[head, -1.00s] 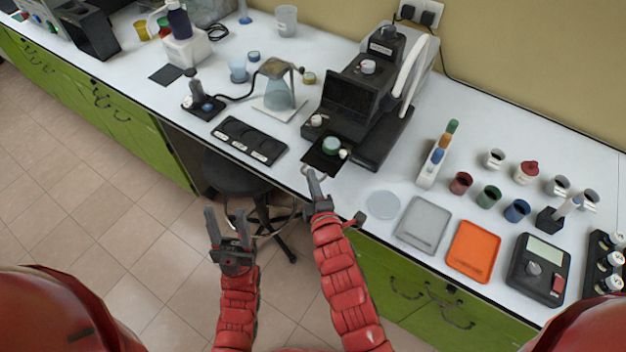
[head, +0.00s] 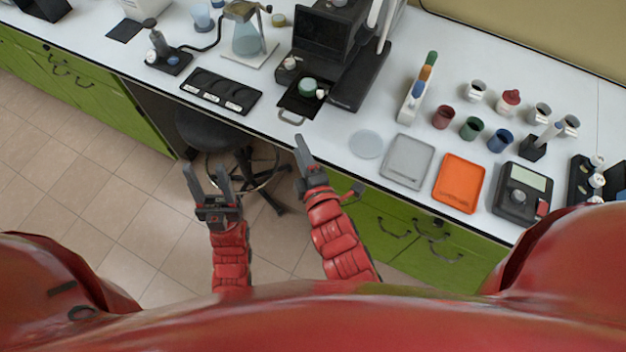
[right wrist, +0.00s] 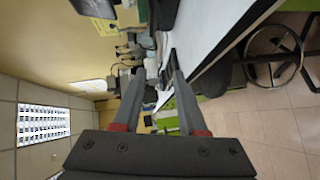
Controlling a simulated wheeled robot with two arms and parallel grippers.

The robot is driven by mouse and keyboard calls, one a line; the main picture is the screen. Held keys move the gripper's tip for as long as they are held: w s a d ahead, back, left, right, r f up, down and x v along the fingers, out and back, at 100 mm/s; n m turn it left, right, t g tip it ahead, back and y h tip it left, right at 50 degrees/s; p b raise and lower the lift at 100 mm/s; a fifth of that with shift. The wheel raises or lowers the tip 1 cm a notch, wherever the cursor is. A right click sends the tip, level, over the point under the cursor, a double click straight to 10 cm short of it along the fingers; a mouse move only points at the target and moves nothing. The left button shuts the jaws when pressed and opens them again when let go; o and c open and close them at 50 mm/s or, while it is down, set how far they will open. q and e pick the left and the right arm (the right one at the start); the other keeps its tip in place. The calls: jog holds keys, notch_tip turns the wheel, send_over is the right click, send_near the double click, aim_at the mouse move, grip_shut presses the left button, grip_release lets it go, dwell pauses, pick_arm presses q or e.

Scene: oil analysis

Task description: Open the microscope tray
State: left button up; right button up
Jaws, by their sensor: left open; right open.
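The black microscope (head: 330,50) stands at the back of the white bench. Its black tray (head: 299,106) projects from the front, with a green-capped jar (head: 308,87) and a small white knob at its inner end. The tray's grey handle (head: 291,117) hangs at the bench's front edge. My right gripper (head: 302,148) is open and empty, a little in front of the handle and apart from it. In the right wrist view the fingers (right wrist: 155,85) are spread with nothing held between them. My left gripper (head: 206,180) is open and empty over the floor, further left.
A black three-well plate (head: 221,91) lies left of the tray. A clear disc (head: 366,144), grey tray (head: 406,161) and orange tray (head: 461,183) lie to the right. A stool (head: 213,130) stands under the bench.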

jog(key=p+v, duration=0.5)
jog(key=v, duration=0.4)
dwell(0.7)
